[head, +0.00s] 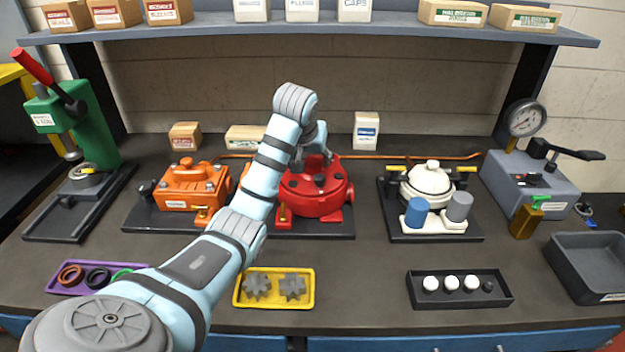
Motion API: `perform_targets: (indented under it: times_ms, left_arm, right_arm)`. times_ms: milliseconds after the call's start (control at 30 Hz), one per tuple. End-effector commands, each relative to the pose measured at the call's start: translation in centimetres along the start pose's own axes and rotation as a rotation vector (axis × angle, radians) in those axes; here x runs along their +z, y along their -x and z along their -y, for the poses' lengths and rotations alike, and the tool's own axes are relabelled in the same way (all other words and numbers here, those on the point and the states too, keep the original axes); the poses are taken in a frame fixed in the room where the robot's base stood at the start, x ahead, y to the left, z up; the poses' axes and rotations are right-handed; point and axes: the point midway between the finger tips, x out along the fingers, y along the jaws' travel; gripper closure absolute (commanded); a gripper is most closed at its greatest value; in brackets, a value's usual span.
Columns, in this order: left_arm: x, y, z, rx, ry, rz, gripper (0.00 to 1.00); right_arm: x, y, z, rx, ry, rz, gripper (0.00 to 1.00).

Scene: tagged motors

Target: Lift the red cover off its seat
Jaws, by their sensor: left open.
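The red cover (316,190) is a round red piece with a dark knob on top. It sits on a dark base plate (335,229) near the middle of the bench, and its left side is partly hidden by my left arm. My left gripper (315,158) is over the cover, close above its knob, with its fingers pointing down. It is open. Whether the fingers touch the knob cannot be made out. My right gripper is not in view.
An orange motor (192,187) stands left and a white unit (427,182) right on dark plates. A yellow tray with gears (272,304) and a black tray (456,303) lie in front. A green press (88,125) and a gauge box (528,186) flank them. A shelf (310,32) spans above.

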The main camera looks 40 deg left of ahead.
Motion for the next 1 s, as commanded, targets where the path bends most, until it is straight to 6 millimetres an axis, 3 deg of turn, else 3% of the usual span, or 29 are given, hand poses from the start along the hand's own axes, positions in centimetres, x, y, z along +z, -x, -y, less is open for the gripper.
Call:
perform_targets:
  times_ms: [100,267,500,600,1000]
  left_arm:
    - [0.03,-1.04,-0.01,0.001,-0.001,0.0,0.5]
    - [0.0,-1.01,-0.02,0.001,-0.001,0.0,0.5]
    - [-0.01,-0.98,-0.03,0.001,-0.001,0.0,0.88]
    - [-0.01,-0.97,-0.03,0.001,-0.001,0.0,1.0]
    - [-0.3,-0.66,-0.03,0.002,0.0,-0.006,1.0]
  right_arm:
    - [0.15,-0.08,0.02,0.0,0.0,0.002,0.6]
    - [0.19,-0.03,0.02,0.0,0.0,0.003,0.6]
    - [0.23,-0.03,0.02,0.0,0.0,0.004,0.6]
    - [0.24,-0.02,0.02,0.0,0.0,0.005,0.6]
    - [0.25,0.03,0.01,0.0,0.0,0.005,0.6]
